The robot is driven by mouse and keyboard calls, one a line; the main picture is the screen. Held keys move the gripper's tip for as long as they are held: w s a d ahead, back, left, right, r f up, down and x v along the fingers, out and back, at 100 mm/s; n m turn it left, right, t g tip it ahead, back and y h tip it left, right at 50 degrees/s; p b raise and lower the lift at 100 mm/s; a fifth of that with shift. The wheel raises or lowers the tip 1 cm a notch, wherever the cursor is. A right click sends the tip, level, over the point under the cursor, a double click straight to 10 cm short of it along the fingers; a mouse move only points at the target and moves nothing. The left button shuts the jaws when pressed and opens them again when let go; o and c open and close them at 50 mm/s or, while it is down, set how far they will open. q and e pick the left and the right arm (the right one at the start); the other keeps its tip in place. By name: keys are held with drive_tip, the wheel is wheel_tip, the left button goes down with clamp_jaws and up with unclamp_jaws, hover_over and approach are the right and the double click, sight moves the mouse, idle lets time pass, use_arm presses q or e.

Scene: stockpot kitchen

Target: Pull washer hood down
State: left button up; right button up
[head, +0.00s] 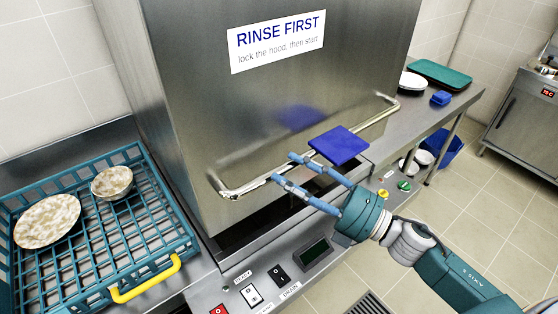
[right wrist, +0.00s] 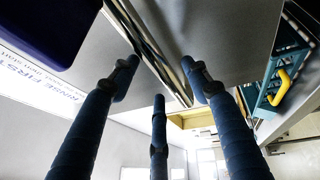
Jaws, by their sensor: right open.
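The washer hood (head: 270,100) is a large steel box with a "RINSE FIRST" sign. A dark gap shows between its lower edge and the machine's front panel. Its bar handle (head: 245,189) runs across the front, with a flat blue square pad (head: 338,145) at its middle. My right gripper (head: 284,168) reaches in from the right, fingers spread and empty, tips close to the bar left of the pad. Whether they touch the bar is unclear. In the right wrist view the open fingers (right wrist: 160,80) point at the steel front. My left gripper is out of view.
A teal dish rack (head: 90,225) with a dirty plate (head: 47,221) and bowl (head: 112,182) stands at the left. Switches (head: 250,294) line the front panel. A side counter (head: 425,108) holds plates and a green tray (head: 440,74).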

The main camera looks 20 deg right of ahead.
drive_tip(key=p+x, duration=0.1)
drive_tip(key=x, duration=0.1)
drive_tip(key=shift+w+a+r, duration=0.2)
drive_tip(key=shift+w+a, duration=0.1)
drive_tip(key=c, duration=1)
clamp_jaws()
drive_tip(key=b, duration=1.2)
approach(261, 201)
drive_tip(key=x, duration=0.4)
drive_tip(key=shift+w+a, duration=0.15)
drive_tip(key=shift+w, duration=0.1)
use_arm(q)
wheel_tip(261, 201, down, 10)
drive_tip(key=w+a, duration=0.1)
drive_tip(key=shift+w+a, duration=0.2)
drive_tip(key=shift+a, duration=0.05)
use_arm(e)
drive_tip(key=o, duration=1)
unclamp_jaws()
drive_tip(key=shift+f, duration=0.15)
drive_tip(key=shift+s, duration=0.1)
